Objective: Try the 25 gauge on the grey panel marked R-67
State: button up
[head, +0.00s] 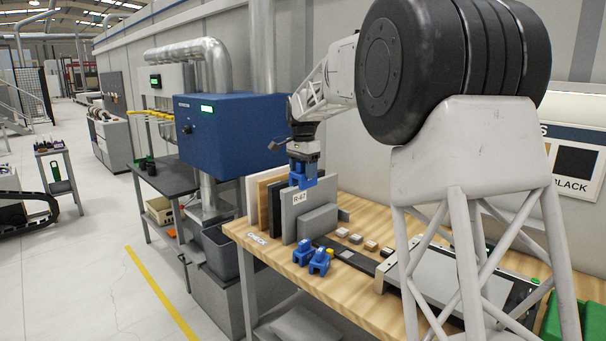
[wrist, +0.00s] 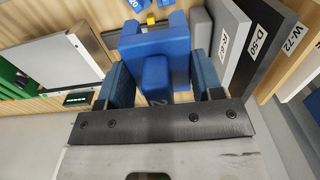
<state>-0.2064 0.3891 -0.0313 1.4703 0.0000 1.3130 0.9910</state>
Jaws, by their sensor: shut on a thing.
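My gripper (head: 303,158) is shut on a blue gauge (head: 302,180), a forked block. In the wrist view my gripper (wrist: 162,82) has one finger on each side of the gauge (wrist: 150,44); only the digit 2 of its marking shows. The grey panel marked R-67 (head: 316,200) stands upright on the bench. In the head view the gauge overlaps the panel's top left edge. In the wrist view the panel (wrist: 230,25) lies just right of the gauge. I cannot tell whether they touch or whether the gauge straddles the edge.
Black, wooden and white panels stand behind R-67; the wrist view shows the D-50 panel (wrist: 258,36) and W-72 panel (wrist: 296,42). A lower grey block (head: 318,221) stands before R-67. Two more blue gauges (head: 303,252) (head: 320,262) and several small sample blocks (head: 356,239) lie on the bench.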

jog(key=shift+r, duration=0.95)
